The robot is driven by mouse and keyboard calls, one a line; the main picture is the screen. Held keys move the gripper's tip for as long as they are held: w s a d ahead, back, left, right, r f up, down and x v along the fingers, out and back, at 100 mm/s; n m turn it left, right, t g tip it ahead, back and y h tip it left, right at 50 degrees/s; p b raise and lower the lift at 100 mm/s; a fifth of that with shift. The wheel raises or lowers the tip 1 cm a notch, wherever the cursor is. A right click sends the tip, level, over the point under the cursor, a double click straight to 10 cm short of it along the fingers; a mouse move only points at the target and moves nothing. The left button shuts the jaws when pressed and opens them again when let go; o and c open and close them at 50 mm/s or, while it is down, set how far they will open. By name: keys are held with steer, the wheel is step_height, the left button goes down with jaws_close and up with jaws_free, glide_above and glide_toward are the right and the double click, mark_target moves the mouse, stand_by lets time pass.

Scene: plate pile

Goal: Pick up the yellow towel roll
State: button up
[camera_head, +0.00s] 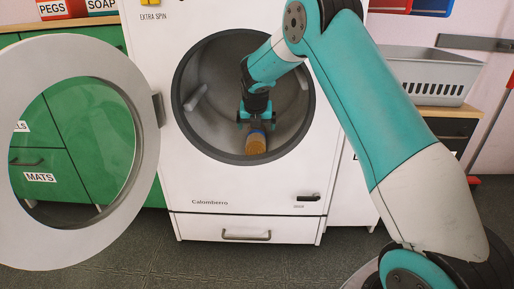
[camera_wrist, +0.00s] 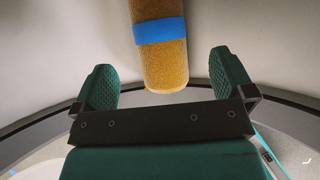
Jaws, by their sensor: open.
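The towel roll (camera_head: 256,143) is yellow-brown with a blue band and lies inside the drum of the white washing machine (camera_head: 240,185). In the wrist view the roll (camera_wrist: 163,62) stands out between and just beyond my two fingers, its near end facing me. In the wrist view my gripper (camera_wrist: 172,78) is open, with a finger on each side and a gap between each finger and the roll. The roll's far end is cut off by the frame's top edge.
The round machine door (camera_head: 148,130) is swung open to the left. The dark rim (camera_head: 178,100) of the opening surrounds my arm. Green cabinets (camera_head: 75,150) stand at the left. A grey basket (camera_head: 425,75) sits on a counter at the right.

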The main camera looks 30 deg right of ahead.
mark_target(257, 133)
steer(key=b+x, duration=0.4)
steer(key=x, duration=0.3)
steer(key=shift+f+b, duration=0.1)
steer(key=shift+b, duration=0.25)
steer(key=shift+w, duration=0.1)
steer(key=c, duration=1)
